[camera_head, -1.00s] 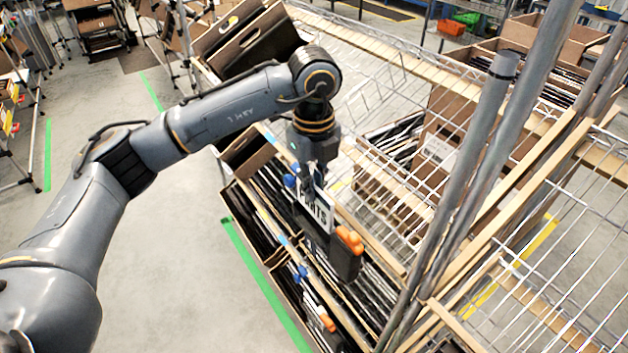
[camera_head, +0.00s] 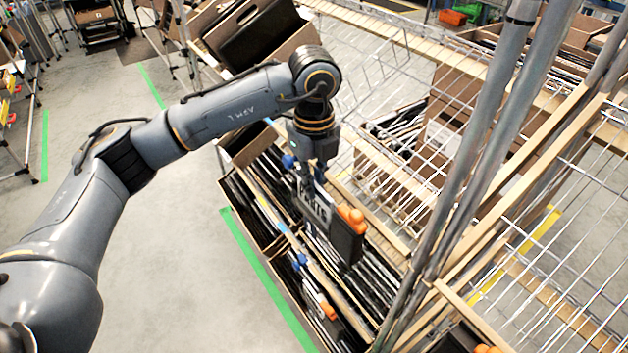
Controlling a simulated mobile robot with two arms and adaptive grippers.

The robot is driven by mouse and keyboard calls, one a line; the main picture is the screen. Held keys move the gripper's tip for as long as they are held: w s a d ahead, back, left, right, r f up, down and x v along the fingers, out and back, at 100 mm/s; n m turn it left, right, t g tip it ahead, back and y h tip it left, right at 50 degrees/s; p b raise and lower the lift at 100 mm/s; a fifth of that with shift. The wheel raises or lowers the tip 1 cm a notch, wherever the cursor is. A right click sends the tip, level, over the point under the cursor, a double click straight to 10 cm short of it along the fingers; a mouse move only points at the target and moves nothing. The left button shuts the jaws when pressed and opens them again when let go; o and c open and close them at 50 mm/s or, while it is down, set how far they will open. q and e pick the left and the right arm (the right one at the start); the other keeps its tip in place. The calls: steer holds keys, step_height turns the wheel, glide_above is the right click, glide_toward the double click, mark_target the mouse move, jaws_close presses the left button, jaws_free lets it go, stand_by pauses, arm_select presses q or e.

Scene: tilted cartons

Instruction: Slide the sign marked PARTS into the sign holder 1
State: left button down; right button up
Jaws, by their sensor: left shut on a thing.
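A dark, flat holder (camera_head: 345,243) with orange clips on top is just right of the sign. Sign and holder overlap in the picture; I cannot tell whether the sign's edge is inside it. The sign's lower part is hard to make out. A similar dark holder with an orange clip (camera_head: 328,311) sits lower on the rack front. No holder number is readable. My right gripper is not in view.
Tilted cartons (camera_head: 240,146) filled with dark flat items stand on the rack below the sign. Wire shelves (camera_head: 570,240) with wooden strips and slanting grey posts (camera_head: 470,180) lie to the right. The floor (camera_head: 170,260) at left is clear, with green tape.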

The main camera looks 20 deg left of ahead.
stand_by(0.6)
arm_select(q)
steer(key=shift+f+b, duration=0.35)
stand_by(0.3)
stand_by(0.3)
steer(key=c, duration=1.4)
jaws_free()
step_height(320, 180, up, 12)
